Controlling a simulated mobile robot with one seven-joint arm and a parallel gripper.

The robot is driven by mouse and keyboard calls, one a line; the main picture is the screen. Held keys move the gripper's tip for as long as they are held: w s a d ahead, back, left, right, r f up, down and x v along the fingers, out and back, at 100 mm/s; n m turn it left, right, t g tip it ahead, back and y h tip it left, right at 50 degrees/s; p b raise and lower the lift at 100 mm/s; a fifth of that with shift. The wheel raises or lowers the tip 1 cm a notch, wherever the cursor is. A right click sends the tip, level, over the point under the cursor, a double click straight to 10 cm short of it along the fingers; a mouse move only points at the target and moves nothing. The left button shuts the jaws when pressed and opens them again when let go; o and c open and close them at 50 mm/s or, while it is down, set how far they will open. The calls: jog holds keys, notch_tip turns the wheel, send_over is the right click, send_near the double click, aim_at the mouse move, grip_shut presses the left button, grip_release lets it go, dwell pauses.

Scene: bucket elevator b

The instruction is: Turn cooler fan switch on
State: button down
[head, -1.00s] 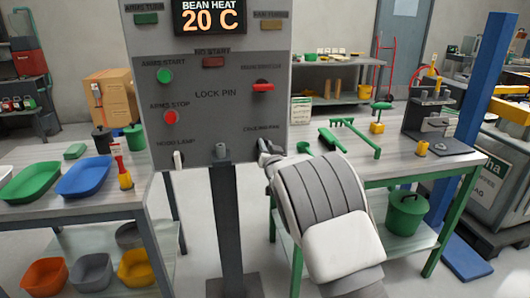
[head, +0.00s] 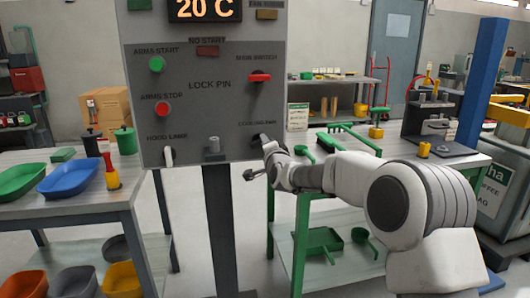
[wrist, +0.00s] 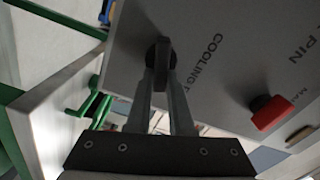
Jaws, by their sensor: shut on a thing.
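The cooler fan switch is a small black knob (wrist: 158,52) at the lower right of the grey control panel (head: 205,110), beside the "COOLING FAN" lettering. In the wrist view, both fingers of my gripper (wrist: 160,75) close in on this knob, with their tips at its sides. In the head view, my gripper (head: 264,144) reaches the panel's lower right corner from the right and partly hides the switch. The knob's exact turn position is hard to tell.
The panel also carries a red main switch (head: 259,77), a green button (head: 156,64), a red button (head: 162,109) and a white lamp switch (head: 169,155). A metal pin (head: 213,147) stands out at its lower middle. Tables stand on both sides.

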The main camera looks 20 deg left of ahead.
jog(key=shift+f+m+b, duration=0.15)
jog(key=shift+m+b, duration=0.65)
jog(key=shift+m, duration=0.15)
jog(key=shift+f+m+b, duration=0.15)
jog(key=shift+m+b, duration=0.6)
jog(key=shift+m, duration=0.2)
jog(key=c, duration=0.8)
grip_release()
jog(key=shift+s, duration=0.1)
jog(key=p+v, duration=0.2)
jog(key=v, duration=1.5)
jog(key=shift+d, duration=0.2)
